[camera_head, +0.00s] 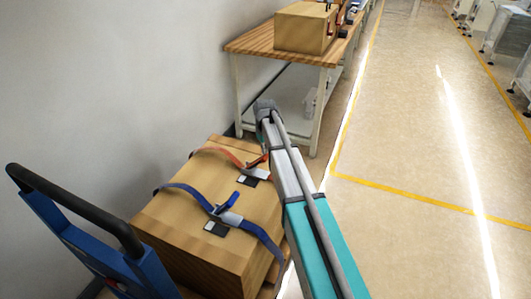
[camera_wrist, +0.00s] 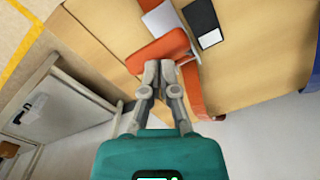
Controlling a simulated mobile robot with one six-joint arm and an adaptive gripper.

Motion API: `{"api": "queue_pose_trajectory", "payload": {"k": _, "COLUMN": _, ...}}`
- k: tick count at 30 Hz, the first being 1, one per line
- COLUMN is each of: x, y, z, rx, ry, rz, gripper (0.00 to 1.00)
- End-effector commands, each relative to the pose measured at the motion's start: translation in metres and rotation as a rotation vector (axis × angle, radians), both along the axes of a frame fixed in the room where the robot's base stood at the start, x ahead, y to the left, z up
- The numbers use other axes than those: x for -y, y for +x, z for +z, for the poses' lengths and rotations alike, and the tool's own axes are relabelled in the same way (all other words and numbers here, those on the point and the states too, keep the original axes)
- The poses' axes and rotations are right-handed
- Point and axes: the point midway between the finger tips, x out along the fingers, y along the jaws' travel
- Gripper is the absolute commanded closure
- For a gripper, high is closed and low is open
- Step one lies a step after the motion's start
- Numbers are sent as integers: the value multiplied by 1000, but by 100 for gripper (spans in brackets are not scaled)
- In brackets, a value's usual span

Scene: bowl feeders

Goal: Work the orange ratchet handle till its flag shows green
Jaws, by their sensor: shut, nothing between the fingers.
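The orange ratchet handle (camera_wrist: 157,50) shows in the wrist view on an orange strap (camera_wrist: 190,92) across a large brown box. In the head view the handle (camera_head: 257,160) is small and partly behind my arm. My gripper (camera_wrist: 168,64) is shut and empty, its fingertips at the handle's near edge, overlapping it in the picture; I cannot tell whether they touch. A pale metal ratchet body (camera_wrist: 163,19) sits beyond the handle. A black plate (camera_wrist: 199,15) and a white plate (camera_wrist: 210,38) lie beside it. No green shows on either. In the head view my arm hides my fingers.
A blue strap with a blue ratchet handle (camera_head: 228,202) crosses the same box (camera_head: 165,220) nearer me. A blue hand truck with a black bar (camera_head: 75,210) stands at the left. A wooden table (camera_head: 255,42) stands beyond, against the wall.

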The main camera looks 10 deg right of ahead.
Motion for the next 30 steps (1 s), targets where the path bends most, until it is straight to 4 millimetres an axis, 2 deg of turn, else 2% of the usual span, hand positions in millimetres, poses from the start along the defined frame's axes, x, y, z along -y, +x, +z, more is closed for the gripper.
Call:
{"api": "queue_pose_trajectory", "payload": {"k": 1, "x": -3, "y": 3, "z": 10, "rx": 0, "ry": 0, "rz": 0, "gripper": 100}}
{"api": "queue_pose_trajectory", "payload": {"k": 3, "x": -6, "y": 5, "z": 16, "rx": 0, "ry": 0, "rz": 0, "gripper": 100}}
{"api": "queue_pose_trajectory", "payload": {"k": 8, "x": -12, "y": 9, "z": 26, "rx": 0, "ry": 0, "rz": 0, "gripper": 100}}
{"api": "queue_pose_trajectory", "payload": {"k": 30, "x": -13, "y": 9, "z": 21, "rx": 0, "ry": 0, "rz": -1, "gripper": 100}}
